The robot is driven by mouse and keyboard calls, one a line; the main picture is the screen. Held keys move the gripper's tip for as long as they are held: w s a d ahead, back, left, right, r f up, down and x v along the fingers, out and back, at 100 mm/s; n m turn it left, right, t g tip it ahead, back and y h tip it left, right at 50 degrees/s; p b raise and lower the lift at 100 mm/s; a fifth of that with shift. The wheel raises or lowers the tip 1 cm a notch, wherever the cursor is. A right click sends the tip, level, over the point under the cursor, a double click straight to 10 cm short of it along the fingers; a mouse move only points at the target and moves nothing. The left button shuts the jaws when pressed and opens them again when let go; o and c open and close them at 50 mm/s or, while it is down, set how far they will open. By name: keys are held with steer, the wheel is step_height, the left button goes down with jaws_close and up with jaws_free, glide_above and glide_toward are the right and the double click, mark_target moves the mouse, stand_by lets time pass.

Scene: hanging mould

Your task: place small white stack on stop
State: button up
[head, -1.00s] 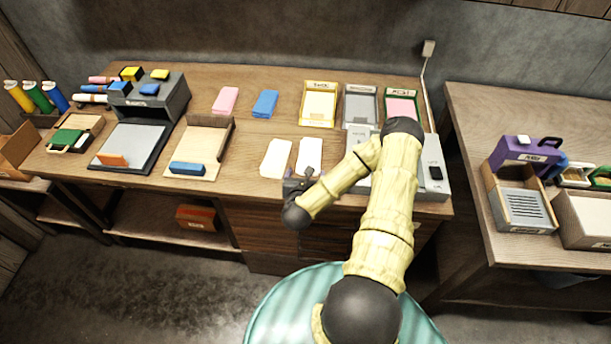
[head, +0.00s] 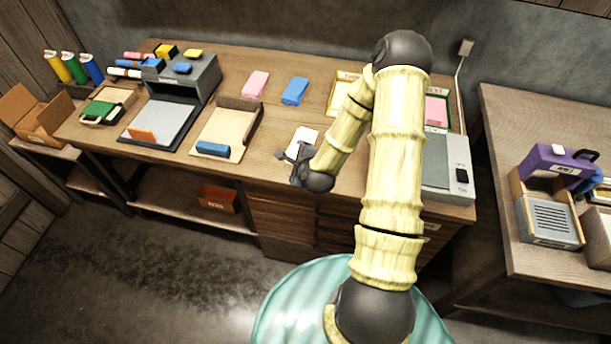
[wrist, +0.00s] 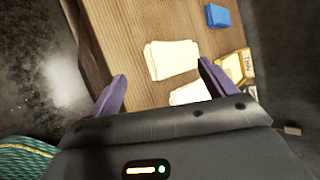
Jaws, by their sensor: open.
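One white stack (head: 304,137) lies flat on the bench in the head view, partly covered by my gripper. The wrist view shows two pale stacks: one ahead between the fingertips (wrist: 170,58), and another (wrist: 188,95) nearer, partly hidden by the right finger. I cannot tell for certain which is the small one. My gripper (head: 295,154) is open and empty, over the bench's front edge near the first stack. Its purple fingers (wrist: 162,72) stand apart, one each side of that stack's near end in the picture. No label reading stop is legible.
A yellow-rimmed tray (wrist: 234,66) lies beyond the stacks. Blue (head: 295,91) and pink (head: 256,84) stacks lie farther back. A tan board (head: 222,136) with a blue block is left. A grey machine (head: 447,172) is right of my arm. Bare bench lies left of the stack.

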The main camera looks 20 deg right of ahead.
steer(key=s+a+r+n+g, duration=0.2)
steer(key=s+r+n+g, duration=0.2)
steer(key=s+r+n, duration=0.5)
steer(key=s+a+r+n+g, duration=0.2)
steer(key=s+r+n, duration=0.6)
steer(key=n, duration=0.7)
steer(key=shift+s+a+r+g, duration=0.25)
steer(key=shift+s+r+g, duration=0.1)
steer(key=shift+s+g, duration=0.5)
